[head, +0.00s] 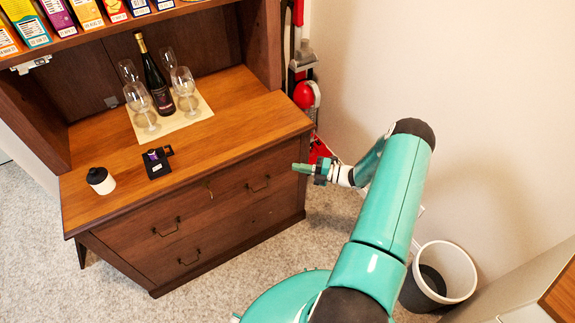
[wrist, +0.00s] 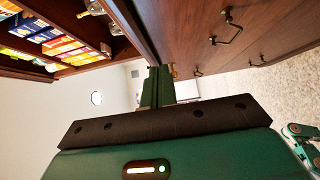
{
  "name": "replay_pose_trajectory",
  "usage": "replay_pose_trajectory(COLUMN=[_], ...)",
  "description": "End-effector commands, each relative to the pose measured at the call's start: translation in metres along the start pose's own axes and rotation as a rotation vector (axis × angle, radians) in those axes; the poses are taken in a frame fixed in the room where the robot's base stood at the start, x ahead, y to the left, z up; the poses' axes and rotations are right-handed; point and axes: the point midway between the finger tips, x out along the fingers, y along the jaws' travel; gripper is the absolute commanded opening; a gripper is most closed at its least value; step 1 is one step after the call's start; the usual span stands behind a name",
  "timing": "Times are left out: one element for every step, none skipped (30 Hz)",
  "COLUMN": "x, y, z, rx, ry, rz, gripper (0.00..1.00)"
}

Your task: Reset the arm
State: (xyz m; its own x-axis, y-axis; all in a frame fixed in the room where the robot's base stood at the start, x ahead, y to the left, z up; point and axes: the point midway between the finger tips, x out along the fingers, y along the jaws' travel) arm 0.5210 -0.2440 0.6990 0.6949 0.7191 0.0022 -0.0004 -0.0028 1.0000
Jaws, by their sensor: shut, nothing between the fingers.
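My gripper (head: 302,168) is at the end of my teal arm, in the middle of the head view. It is shut and empty, just off the front right corner of the wooden hutch (head: 290,128). In the wrist view my gripper's green fingers (wrist: 157,88) are together with nothing between them. The hutch's drawer front with dark handles (wrist: 232,27) shows on the upper right of the wrist view. My arm bends from the lower middle of the head view up to the right, then back left.
On the hutch stand a dark bottle (head: 156,82) and several glasses on a cream mat (head: 204,107), a white jar with black lid (head: 101,181) and a small black item (head: 157,163). Boxes (head: 58,14) fill the shelf. A bin (head: 459,258) stands right; red-grey cleaning gear (head: 307,94) is behind.

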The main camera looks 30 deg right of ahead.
Motion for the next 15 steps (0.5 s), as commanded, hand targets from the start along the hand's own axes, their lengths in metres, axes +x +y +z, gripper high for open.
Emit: replay_pose_trajectory(x=[-0.009, -0.013, -0.018, -0.020, -0.022, -0.024, -0.026, -0.026, -0.027, -0.027, -0.027, -0.028, -0.027, -0.027, -0.025], y=[0.000, 0.000, 0.000, 0.000, 0.000, 0.000, 0.000, 0.000, 0.000, 0.000, 0.000, 0.000, 0.001, 0.002, 0.004], z=[0.001, 0.001, 0.001, 0.001, 0.000, 0.000, 0.000, 0.000, 0.000, 0.000, 0.000, 0.000, 0.000, 0.000, -0.001], rx=[-0.001, -0.001, -0.001, -0.001, -0.001, -0.001, -0.001, -0.001, -0.001, -0.001, -0.001, -0.001, -0.002, -0.006, -0.017], ry=[-0.003, -0.002, -0.001, -0.001, -0.001, -0.001, -0.001, -0.001, -0.001, -0.001, -0.001, -0.001, 0.000, 0.003, 0.012], rz=[-0.001, -0.001, -0.001, -0.001, -0.001, -0.001, -0.001, -0.001, 0.000, 0.000, 0.000, 0.000, -0.001, -0.003, -0.008], gripper=[0.00, 0.00, 0.00, 0.00, 0.00, 0.00, 0.00, 0.00, 0.00, 0.00, 0.00, 0.00, 0.00, 0.00, 0.00])
